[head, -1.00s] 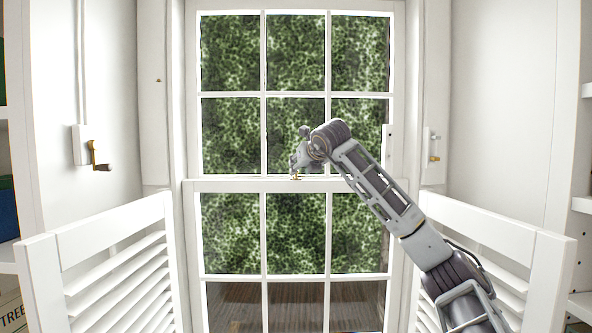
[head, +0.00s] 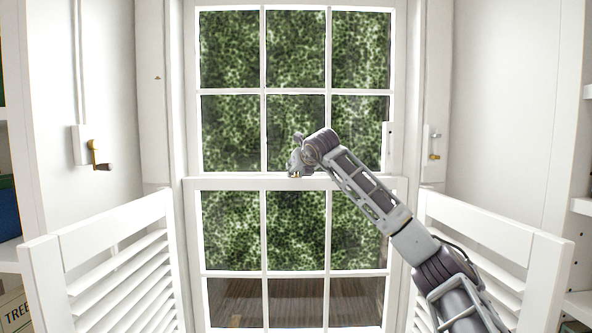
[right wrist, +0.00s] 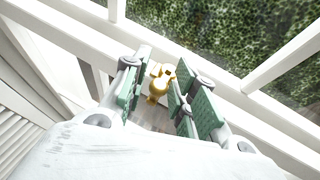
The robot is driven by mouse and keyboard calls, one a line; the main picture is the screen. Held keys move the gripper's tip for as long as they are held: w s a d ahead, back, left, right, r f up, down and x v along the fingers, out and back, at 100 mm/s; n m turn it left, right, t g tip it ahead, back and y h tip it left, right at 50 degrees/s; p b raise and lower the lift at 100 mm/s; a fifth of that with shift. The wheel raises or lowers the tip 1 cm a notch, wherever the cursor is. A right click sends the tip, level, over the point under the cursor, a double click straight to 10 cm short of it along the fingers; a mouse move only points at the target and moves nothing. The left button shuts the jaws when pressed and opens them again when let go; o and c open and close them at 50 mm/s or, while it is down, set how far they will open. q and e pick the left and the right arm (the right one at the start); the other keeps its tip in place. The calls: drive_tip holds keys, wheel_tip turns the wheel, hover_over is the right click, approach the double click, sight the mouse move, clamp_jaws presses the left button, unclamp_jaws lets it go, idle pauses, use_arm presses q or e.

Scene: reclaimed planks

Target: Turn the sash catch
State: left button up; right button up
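The brass sash catch (right wrist: 160,82) sits on the white meeting rail of the window, which crosses the middle of the head view. In the right wrist view it stands between the two green-padded fingers of my right gripper (right wrist: 157,90). The fingers are apart, with a gap showing beside the catch; I cannot tell whether either pad touches it. In the head view my right gripper (head: 294,166) is at the meeting rail (head: 236,183), and only a speck of brass shows under it. My left gripper is not in view.
Slatted white shutters stand open at left (head: 112,262) and right (head: 492,262). A brass-handled crank (head: 97,155) is on the left wall. A small brass fitting (head: 434,156) is on the right. Shelves edge both sides.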

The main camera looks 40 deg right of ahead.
drive_tip(key=shift+s, duration=0.1)
clamp_jaws()
drive_tip(key=shift+d+n+t+y, duration=0.15)
drive_tip(key=shift+n+t+y, duration=0.15)
drive_tip(key=shift+n+y, duration=0.1)
drive_tip(key=shift+s+d+n+y+p, duration=0.15)
drive_tip(key=shift+d+n+y+p, duration=0.4)
drive_tip(key=shift+n+y, duration=0.8)
drive_tip(key=shift+s+d+n+y+p, duration=0.1)
drive_tip(key=shift+d+n+y+p, duration=0.4)
drive_tip(key=shift+n+y, duration=0.9)
drive_tip(key=shift+s+d+n+y+p, duration=0.15)
drive_tip(key=shift+d+n+y+p, duration=0.25)
drive_tip(key=shift+n+y+p, duration=0.9)
drive_tip(key=shift+y+b, duration=0.55)
drive_tip(key=shift+y, duration=0.2)
drive_tip(key=shift+w+d+f+n+g+y, duration=0.1)
drive_tip(key=shift+d+n+g+y, duration=0.3)
drive_tip(key=shift+n+g+y, duration=0.35)
drive_tip(key=shift+d+f+n+g+y, duration=0.1)
drive_tip(key=shift+d+n+g+y, duration=0.25)
drive_tip(key=shift+n+g+y, duration=0.35)
